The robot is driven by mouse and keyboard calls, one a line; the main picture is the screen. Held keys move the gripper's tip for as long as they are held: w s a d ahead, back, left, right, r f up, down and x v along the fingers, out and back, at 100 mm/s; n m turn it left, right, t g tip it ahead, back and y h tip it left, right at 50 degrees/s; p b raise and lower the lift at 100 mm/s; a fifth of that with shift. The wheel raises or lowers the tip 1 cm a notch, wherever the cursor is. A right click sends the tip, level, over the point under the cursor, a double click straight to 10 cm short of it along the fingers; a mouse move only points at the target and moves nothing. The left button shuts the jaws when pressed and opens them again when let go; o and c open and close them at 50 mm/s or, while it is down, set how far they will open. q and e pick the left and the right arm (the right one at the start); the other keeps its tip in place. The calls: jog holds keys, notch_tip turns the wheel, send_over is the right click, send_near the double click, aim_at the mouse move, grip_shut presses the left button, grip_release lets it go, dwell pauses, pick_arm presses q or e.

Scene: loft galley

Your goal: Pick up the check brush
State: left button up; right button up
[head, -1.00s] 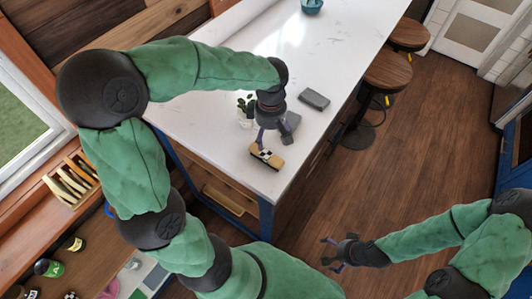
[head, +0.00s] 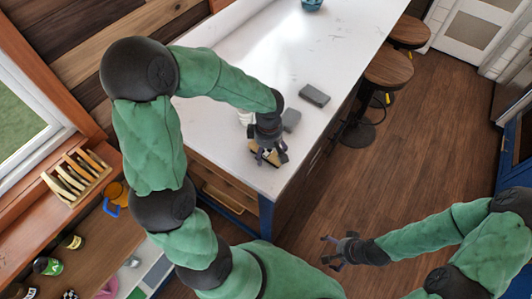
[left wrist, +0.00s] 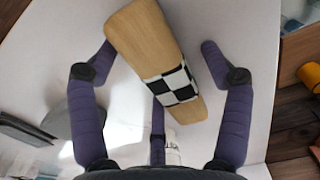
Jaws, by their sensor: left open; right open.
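The check brush (head: 257,162) is a wooden block with a black-and-white checked band. It lies on the white counter near its front corner. In the left wrist view the check brush (left wrist: 150,45) lies slantwise between the spread fingers, with gaps beside it. My left gripper (head: 270,158) is open just above the brush and hides part of it in the head view; its purple fingers also show in the left wrist view (left wrist: 157,48). My right gripper (head: 328,250) is open and empty, out over the floor, away from the counter.
Two grey blocks, one nearer (head: 291,119) and one farther (head: 314,95), lie behind the brush on the counter (head: 225,150). A white pot (head: 245,117) is partly hidden by my left arm. A blue bowl (head: 312,5) stands far back. Wooden stools (head: 388,68) line the right side.

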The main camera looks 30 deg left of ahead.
pick_arm(q)
jog(key=c, duration=1.3)
jog(key=shift+r, duration=0.1)
jog(key=shift+r, duration=0.4)
notch_tip(320, 180, up, 2)
jog(key=shift+r, duration=0.2)
jog(key=s+d+r, duration=0.2)
jog(key=s+r, duration=0.1)
jog(key=s, duration=0.1)
jog(key=s+d+r, duration=0.3)
jog(key=s, duration=0.1)
jog(key=s+d+r+p, duration=0.1)
jog(key=s+d+r, duration=0.1)
jog(key=s+r, duration=0.1)
jog(key=shift+s+d+r, duration=0.2)
jog(key=shift+s+r, duration=0.15)
jog(key=shift+s, duration=0.1)
